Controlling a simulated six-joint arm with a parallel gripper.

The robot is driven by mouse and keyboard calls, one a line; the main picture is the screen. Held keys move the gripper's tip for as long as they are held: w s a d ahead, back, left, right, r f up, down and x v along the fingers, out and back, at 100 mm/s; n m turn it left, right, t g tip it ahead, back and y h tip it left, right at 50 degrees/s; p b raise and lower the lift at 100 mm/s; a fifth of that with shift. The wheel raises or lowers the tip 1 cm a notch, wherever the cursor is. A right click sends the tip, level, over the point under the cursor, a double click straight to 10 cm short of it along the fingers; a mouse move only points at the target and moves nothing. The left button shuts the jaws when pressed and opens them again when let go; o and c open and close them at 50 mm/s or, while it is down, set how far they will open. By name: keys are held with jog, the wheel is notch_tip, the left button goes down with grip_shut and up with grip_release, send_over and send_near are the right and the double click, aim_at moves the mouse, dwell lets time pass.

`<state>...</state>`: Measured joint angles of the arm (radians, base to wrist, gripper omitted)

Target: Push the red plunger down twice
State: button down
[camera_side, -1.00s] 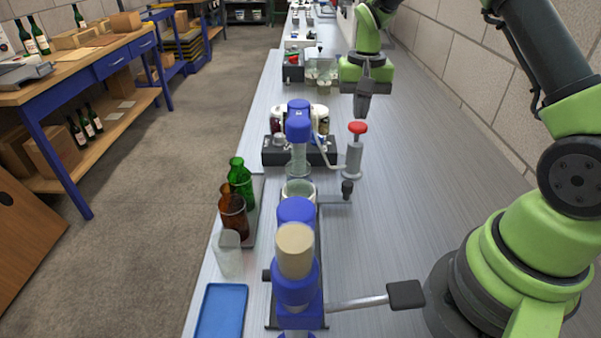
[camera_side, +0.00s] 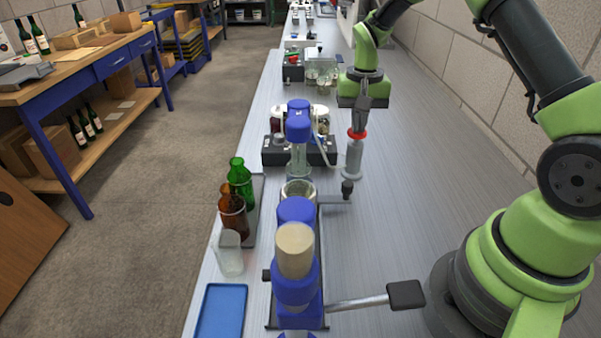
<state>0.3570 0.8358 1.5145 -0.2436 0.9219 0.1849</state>
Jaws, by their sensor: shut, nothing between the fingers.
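The red plunger (camera_side: 357,135) tops an upright white pump cylinder (camera_side: 353,160) beside the bottling machine, right of the centre. My gripper (camera_side: 359,126) points down with its fingers shut and empty. Its fingertips are right over the red plunger and appear to touch it, hiding part of its top. The red cap sits close above the cylinder, with little stem showing.
A dark-based machine with a blue head (camera_side: 299,122) stands just left of the pump. A lever press (camera_side: 295,275) with a black handle (camera_side: 406,295) is nearer. Green and brown bottles (camera_side: 233,218) stand left. The bench right of the pump is clear.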

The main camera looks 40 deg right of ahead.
jog(key=shift+f, duration=0.35)
jog(key=shift+r, duration=2.15)
jog(key=shift+f, duration=0.25)
jog(key=shift+f, duration=1.9)
jog(key=shift+r, duration=2.15)
